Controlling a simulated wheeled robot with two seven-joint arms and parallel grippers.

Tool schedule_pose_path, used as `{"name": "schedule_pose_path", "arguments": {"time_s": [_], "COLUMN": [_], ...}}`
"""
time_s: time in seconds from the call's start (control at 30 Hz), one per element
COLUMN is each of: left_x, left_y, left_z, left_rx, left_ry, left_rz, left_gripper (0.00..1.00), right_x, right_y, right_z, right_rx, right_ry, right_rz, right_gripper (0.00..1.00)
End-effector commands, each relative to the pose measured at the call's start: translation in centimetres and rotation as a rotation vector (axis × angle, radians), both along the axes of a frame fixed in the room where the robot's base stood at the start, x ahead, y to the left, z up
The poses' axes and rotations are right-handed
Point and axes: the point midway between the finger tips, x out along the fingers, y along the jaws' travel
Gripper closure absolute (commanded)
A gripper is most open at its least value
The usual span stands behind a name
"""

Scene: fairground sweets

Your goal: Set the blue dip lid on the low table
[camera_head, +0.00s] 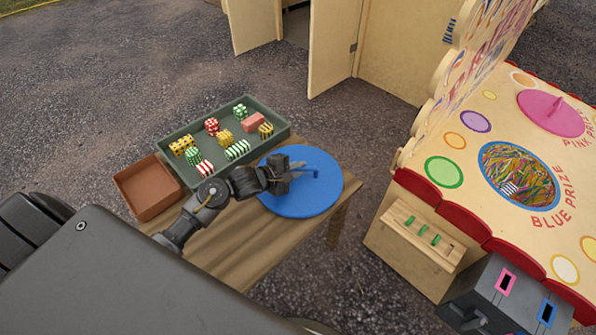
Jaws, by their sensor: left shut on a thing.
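The blue dip lid (312,202) is a round flat disc with a raised blue handle. It shows over the right end of the low wooden table (240,240). I cannot tell whether it rests on the top or hangs just above it. My left gripper (288,174) is shut on the lid's handle and hides part of it. The blue prize well (520,176) on the stall at the right is uncovered and shows tangled coloured strips with a striped piece among them. My right gripper is not in view.
A green tray (169,151) of patterned sweets and an empty brown tray (148,203) stand at the table's back and left. The stall counter (520,240) carries a pink lid (550,113). A grey box (505,300) with slots stands before it. Gravel separates table and stall.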

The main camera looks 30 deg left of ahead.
Motion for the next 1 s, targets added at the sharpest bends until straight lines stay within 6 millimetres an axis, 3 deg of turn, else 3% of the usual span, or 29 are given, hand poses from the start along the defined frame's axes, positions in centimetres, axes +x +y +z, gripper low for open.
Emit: {"name": "schedule_pose_path", "arguments": {"time_s": [0.3,0.33,0.47,0.87,1.0], "left_x": [0.1,0.0,0.0,-0.6,-2.7], "left_y": [0.0,0.0,0.0,0.3,1.2], "left_z": [0.0,-0.1,-0.1,0.3,1.4], "left_rx": [0.0,0.001,0.0,0.002,0.003], "left_ry": [-0.002,0.0,0.0,0.001,0.002], "left_rz": [0.001,0.001,0.0,0.0,0.0], "left_gripper": [1.0,0.83,0.66,0.65,0.65], "right_x": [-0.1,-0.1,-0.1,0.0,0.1], "right_y": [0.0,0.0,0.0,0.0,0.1], "right_z": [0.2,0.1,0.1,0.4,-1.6], "right_rx": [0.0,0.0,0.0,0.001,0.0], "right_ry": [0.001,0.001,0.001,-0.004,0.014], "right_rz": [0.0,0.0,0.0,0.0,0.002], "right_gripper": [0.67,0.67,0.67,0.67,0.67]}}
